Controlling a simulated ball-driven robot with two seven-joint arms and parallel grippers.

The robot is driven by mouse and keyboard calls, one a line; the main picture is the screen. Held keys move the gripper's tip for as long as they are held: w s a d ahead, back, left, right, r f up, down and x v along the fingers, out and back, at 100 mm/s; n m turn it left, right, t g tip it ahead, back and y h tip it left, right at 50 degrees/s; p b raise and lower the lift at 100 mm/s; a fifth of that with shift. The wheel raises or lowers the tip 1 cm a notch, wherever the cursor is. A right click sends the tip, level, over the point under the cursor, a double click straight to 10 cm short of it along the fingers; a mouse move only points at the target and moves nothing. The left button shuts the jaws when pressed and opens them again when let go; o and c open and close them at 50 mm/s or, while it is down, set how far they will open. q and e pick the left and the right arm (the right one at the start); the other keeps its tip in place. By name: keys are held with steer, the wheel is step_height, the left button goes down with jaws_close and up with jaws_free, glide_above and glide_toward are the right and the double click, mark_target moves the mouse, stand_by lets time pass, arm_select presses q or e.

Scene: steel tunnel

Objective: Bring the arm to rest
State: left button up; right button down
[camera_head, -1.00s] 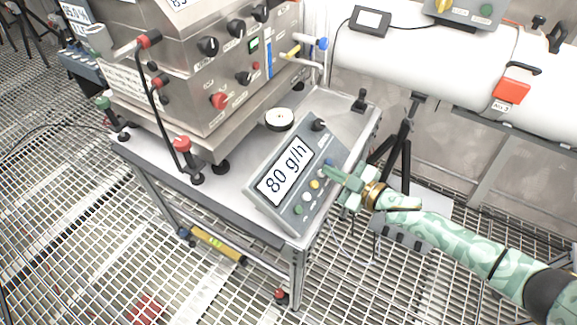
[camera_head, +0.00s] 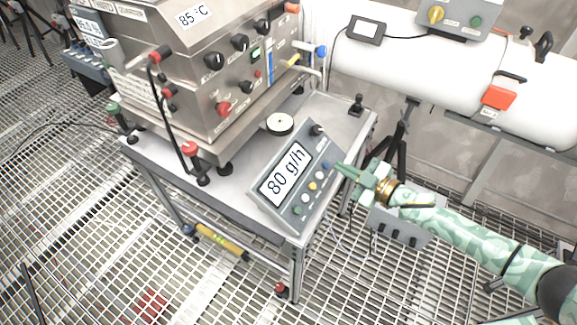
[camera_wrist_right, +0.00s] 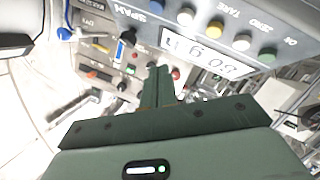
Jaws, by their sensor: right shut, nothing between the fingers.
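My right gripper (camera_head: 341,168) is shut and empty, at the end of the green patterned arm that comes in from the lower right in the head view. Its fingertips are just right of the grey control box (camera_head: 262,218), whose display reads 80 g/h. I cannot tell whether they touch the box. My left gripper does not show.
The box stands on a steel cart (camera_head: 235,184) beside a large steel machine (camera_head: 200,75) with knobs. A white cylinder (camera_head: 400,60) lies behind, with a black tripod (camera_head: 401,135) below it. Open grating floor (camera_head: 400,290) lies in front.

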stand_by(0.8)
steer(key=w+d+f+m+h, duration=0.1)
steer(key=d+f+m+h, duration=0.3)
steer(key=d+f+h, duration=0.5)
steer(key=s+d+f+m+g, duration=0.1)
steer(key=s+d+f, duration=0.15)
steer(key=f, duration=0.25)
steer(key=s+d+f+m+g+h, duration=0.1)
steer(key=s+d+f, duration=0.1)
steer(key=s+f, duration=0.25)
steer(key=s+d+f+m+g, duration=0.1)
steer(key=s+d+f, duration=0.1)
steer(key=f, duration=0.3)
steer(key=s+a+f+m+g+h, duration=0.1)
steer(key=s+f+g, duration=0.1)
steer(key=s+f, duration=0.6)
steer(key=s+f+m+g+h, duration=0.1)
steer(key=s+f+m+g, duration=0.15)
steer(key=s, duration=0.95)
steer(key=s+a+f+g, duration=0.1)
steer(key=s+a, duration=0.1)
steer(key=s, duration=0.5)
steer(key=s+a+f+g, duration=0.1)
steer(key=s+a+f, duration=0.1)
steer(key=s, duration=0.5)
steer(key=s+a+f+m+g+y, duration=0.1)
steer(key=s+a, duration=0.1)
steer(key=s, duration=0.5)
steer(key=shift+a+f, duration=0.25)
